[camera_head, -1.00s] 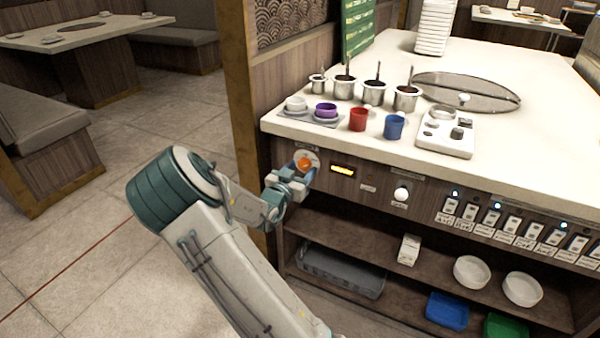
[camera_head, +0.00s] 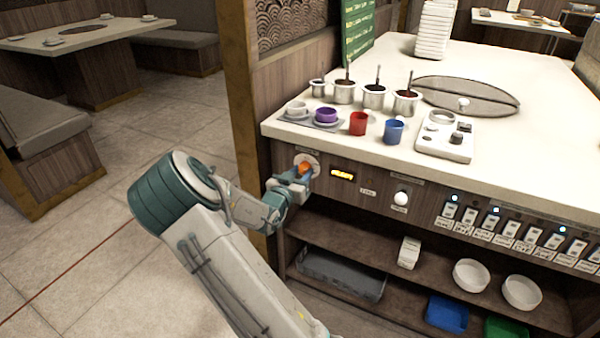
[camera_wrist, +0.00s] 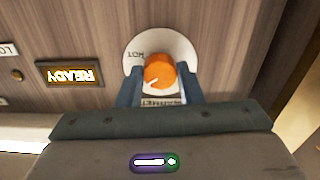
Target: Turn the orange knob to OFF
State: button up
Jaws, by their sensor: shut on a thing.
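The orange knob (camera_head: 305,167) sits on a pale round dial plate (camera_head: 314,160) at the left end of the counter's front panel. In the wrist view the orange knob (camera_wrist: 160,72) stands between the two blue-grey fingers of my gripper (camera_wrist: 160,88), which is shut on it. A white pointer line on the knob slants to its lower left. The plate (camera_wrist: 140,50) appears upside down there, with "HOT" readable at its upper left. Other lettering on the plate is partly hidden by the fingers. In the head view my gripper (camera_head: 302,176) covers the lower part of the knob.
An amber "READY" display (camera_head: 342,173) and a white round knob (camera_head: 401,198) are to the right on the panel, then a row of switches (camera_head: 500,228). Cups and sauce pots stand on the counter (camera_head: 470,160) above. A shelf (camera_head: 400,285) with bowls and bins is below.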

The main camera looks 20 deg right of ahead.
jog(key=n+p, duration=0.2)
jog(key=n, duration=0.1)
jog(key=n+p, duration=0.2)
jog(key=n, duration=0.1)
jog(key=shift+s+d+r+p, duration=0.1)
jog(key=shift+r+p, duration=0.1)
jog(key=shift+p, duration=0.2)
jog(key=n+p, duration=0.2)
jog(key=n, duration=0.2)
jog(key=shift+f+n, duration=0.15)
jog(key=shift+n, duration=0.25)
jog(key=o, duration=1)
jog(key=shift+d, duration=0.1)
jog(key=shift+c, duration=0.2)
jog(key=p+v, duration=0.1)
jog(key=v, duration=1.3)
jog(key=shift+p, duration=0.3)
